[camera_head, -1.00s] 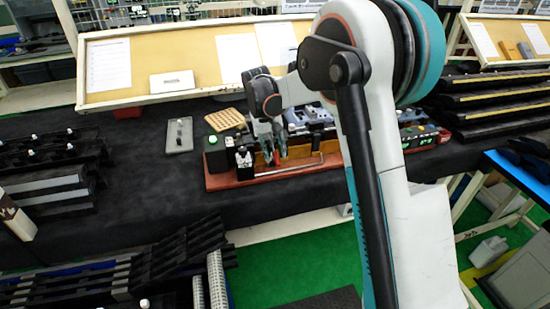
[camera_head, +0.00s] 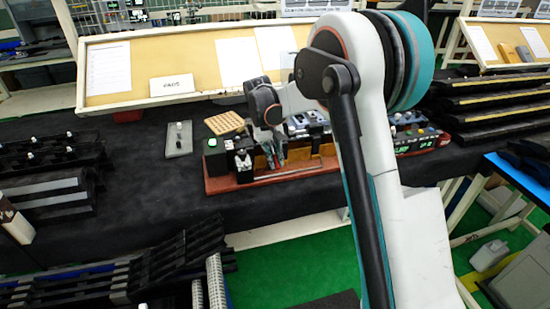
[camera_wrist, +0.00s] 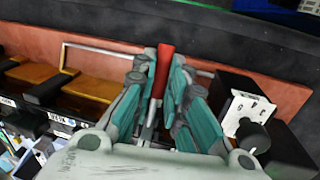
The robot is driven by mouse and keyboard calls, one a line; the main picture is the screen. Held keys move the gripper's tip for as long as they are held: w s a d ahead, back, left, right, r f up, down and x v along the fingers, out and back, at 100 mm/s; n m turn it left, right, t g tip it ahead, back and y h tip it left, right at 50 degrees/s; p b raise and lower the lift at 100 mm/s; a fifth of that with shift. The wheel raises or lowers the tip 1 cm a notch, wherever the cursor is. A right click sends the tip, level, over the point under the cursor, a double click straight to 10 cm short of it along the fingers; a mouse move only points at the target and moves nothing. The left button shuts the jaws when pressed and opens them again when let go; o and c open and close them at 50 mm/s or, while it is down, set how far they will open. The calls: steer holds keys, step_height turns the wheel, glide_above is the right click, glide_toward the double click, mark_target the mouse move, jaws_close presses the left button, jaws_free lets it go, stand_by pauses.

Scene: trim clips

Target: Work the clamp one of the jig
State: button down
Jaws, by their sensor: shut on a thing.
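The jig has a long red-brown base (camera_head: 216,184), which also shows in the wrist view (camera_wrist: 285,92). In the wrist view, a red clamp handle (camera_wrist: 164,62) on a grey stem stands between the teal fingers of my gripper (camera_wrist: 160,78). My gripper is shut on this handle. In the head view my gripper (camera_head: 271,150) is low over the jig, and the handle is hidden there. A thin metal rod (camera_wrist: 98,51) with a bent end runs along the jig behind the fingers. Which number the clamp bears cannot be read.
A black block with a white plate (camera_wrist: 247,107) stands close right of the fingers in the wrist view. Orange-brown blocks (camera_wrist: 98,88) are on the left.

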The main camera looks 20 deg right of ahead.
steer(key=shift+w+r+g+p, duration=0.1)
steer(key=shift+r+g+p, duration=0.4)
steer(key=shift+g, duration=0.6)
steer(key=shift+w+r+g+p, duration=0.1)
steer(key=shift+r+g+p, duration=0.15)
steer(key=shift+r+g, duration=0.65)
steer(key=shift+f, duration=0.25)
steer(key=c, duration=1.6)
jaws_free()
steer(key=v, duration=1.2)
steer(key=shift+w+f, duration=0.1)
steer(key=shift+w, duration=0.05)
